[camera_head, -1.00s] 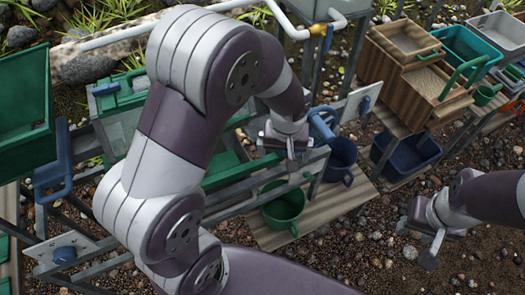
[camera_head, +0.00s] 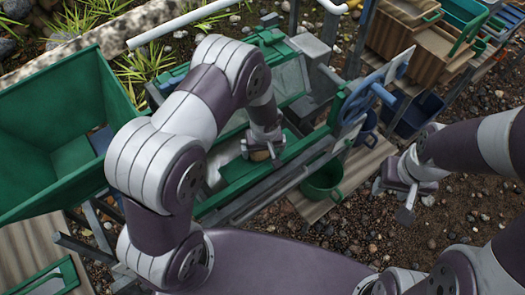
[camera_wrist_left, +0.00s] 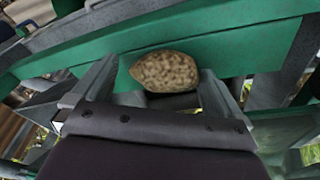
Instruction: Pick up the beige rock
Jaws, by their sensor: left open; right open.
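The beige rock (camera_wrist_left: 165,71) is a mottled oval stone. In the left wrist view it lies in front of the green sluice wall, between the two fingers of my left gripper (camera_wrist_left: 155,90). The fingers stand apart on either side of it, and I cannot tell whether they touch it. In the head view my left gripper (camera_head: 263,148) is over the green trough (camera_head: 240,182), and a small part of the rock (camera_head: 260,155) shows under it. My right gripper (camera_head: 405,195) is open and empty above the gravel on the right.
A large green hopper (camera_head: 60,110) stands at the left. A green bucket (camera_head: 322,181) sits on a wooden board right of the trough. A blue handwheel (camera_head: 355,98) rises near the trough. Wooden boxes (camera_head: 410,45) stand at the back right. Gravel ground is open at lower right.

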